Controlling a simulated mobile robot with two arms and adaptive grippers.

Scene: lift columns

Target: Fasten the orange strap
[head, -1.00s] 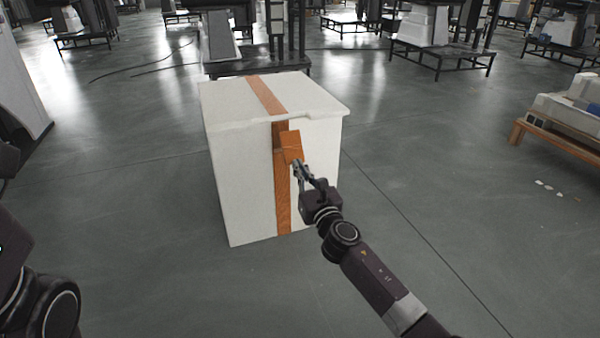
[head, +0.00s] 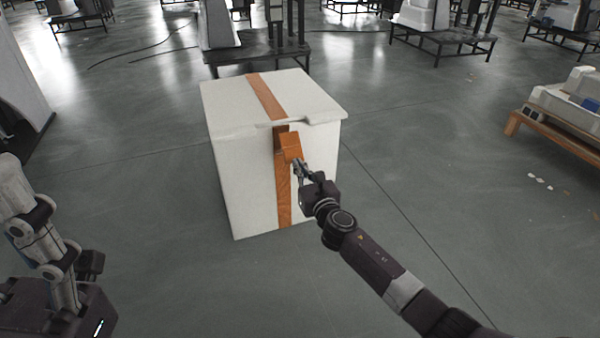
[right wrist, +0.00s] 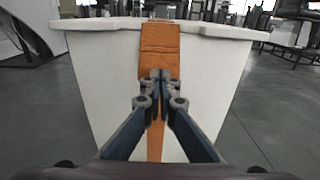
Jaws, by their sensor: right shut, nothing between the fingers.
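The orange strap (head: 283,200) runs over the lid and down the front of a large white box (head: 245,180). A wider orange flap (head: 289,146) lies on the upper front, just under the lid's edge; it also shows in the right wrist view (right wrist: 159,45). My right gripper (head: 298,164) is at the lower edge of this flap, in front of the strap. In the right wrist view its fingertips (right wrist: 160,76) are together and overlap the flap's lower end, with nothing between them. Whether they touch the flap I cannot tell. Of my left arm only links show, at lower left.
The box stands on open grey floor, with free room around it. A wooden pallet (head: 545,137) with white parts is at the right. Black stands (head: 440,45) with machines are at the back. Small white scraps (head: 537,178) lie near the pallet.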

